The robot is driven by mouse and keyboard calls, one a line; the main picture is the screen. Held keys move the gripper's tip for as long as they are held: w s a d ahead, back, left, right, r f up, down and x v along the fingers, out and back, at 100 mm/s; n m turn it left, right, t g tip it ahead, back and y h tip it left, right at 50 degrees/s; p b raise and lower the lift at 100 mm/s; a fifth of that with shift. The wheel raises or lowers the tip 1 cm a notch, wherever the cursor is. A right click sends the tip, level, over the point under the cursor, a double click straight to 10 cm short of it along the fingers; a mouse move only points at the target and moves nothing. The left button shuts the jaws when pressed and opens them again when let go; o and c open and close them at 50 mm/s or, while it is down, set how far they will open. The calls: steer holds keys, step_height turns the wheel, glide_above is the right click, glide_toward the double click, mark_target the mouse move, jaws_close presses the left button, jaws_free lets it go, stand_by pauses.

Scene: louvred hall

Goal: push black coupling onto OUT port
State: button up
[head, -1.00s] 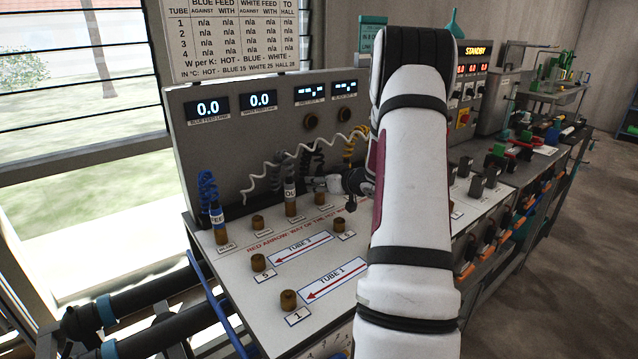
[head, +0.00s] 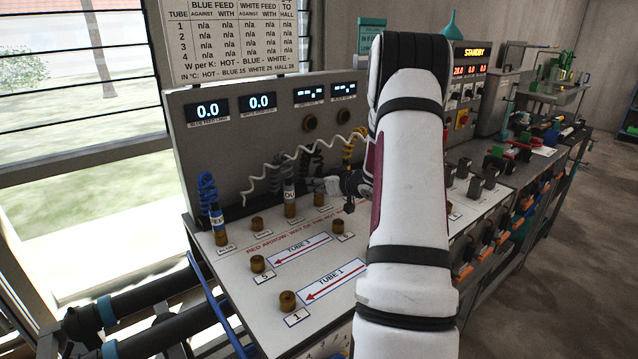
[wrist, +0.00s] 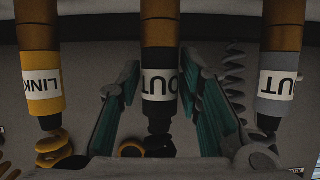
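In the wrist view the black coupling (wrist: 159,108) with a white OUT label hangs in the middle, in line with a brass port (wrist: 166,24). Its end meets the brass with no visible gap; how far it is seated I cannot tell. My gripper (wrist: 158,68) is open, its teal-padded fingers on either side of the coupling with gaps showing. In the head view my gripper (head: 328,186) is small, at the back row of ports, partly covered by my arm. The black coupling is not clearly distinguishable there.
A yellow LINK coupling (wrist: 41,85) and a grey OUT coupling (wrist: 278,90) flank the fingers closely. The grey one also shows in the head view (head: 289,200). A blue coupling (head: 217,220) stands at left. Brass ports, one at the front (head: 287,301), dot the white panel.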

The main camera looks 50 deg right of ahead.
mark_target(320, 174)
jaws_close()
steer(key=shift+r, duration=0.15)
steer(key=shift+r+p, duration=0.15)
steer(key=shift+p, duration=0.15)
step_height(320, 174, up, 6)
steer(key=p, duration=0.6)
steer(key=shift+r, duration=0.2)
steer(key=shift+f, duration=0.1)
